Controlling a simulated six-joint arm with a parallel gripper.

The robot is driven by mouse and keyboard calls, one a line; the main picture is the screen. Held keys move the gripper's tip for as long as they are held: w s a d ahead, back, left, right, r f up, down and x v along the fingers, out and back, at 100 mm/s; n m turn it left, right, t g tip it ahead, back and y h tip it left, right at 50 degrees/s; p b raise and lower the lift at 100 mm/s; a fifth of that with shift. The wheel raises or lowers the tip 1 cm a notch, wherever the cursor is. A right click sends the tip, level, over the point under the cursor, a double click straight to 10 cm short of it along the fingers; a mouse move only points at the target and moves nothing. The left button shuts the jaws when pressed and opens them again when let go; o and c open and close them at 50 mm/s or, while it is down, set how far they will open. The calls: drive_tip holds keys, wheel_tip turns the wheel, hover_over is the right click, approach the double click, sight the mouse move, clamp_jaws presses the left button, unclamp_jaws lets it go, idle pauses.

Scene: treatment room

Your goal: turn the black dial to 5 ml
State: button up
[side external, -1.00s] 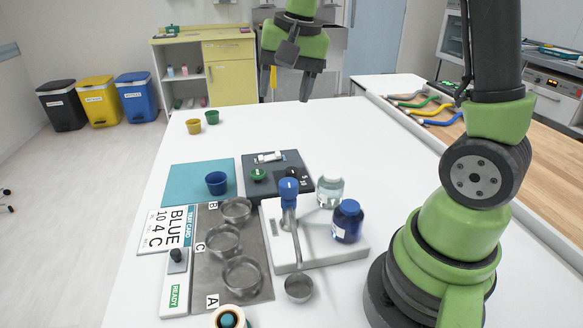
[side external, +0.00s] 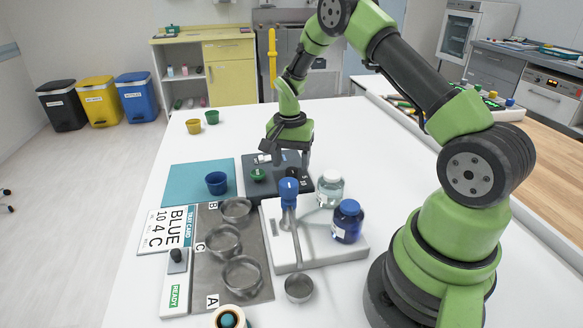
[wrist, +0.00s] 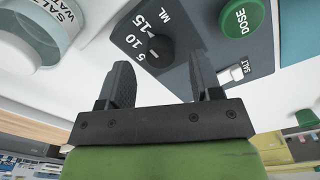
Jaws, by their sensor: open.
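The black dial (wrist: 160,50) sits on a dark panel (wrist: 192,30) beside the printed marks 5, 10, 15 and ML. I cannot tell for sure which mark its pointer faces. In the side view the dial (side external: 293,172) is small and partly hidden near my fingers. My gripper (wrist: 162,78) is open and empty. In the wrist view its two fingers stand apart just below the dial, apparently not touching it. In the side view my gripper (side external: 288,156) points down over the back of the panel (side external: 268,191).
The panel also carries a green DOSE button (wrist: 241,17) and a white SALT switch (wrist: 236,73). A blue cup (side external: 217,183) sits on the teal mat (side external: 188,180).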

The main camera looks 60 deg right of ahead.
drive_tip(key=shift+f, duration=1.25)
drive_tip(key=c, duration=0.9)
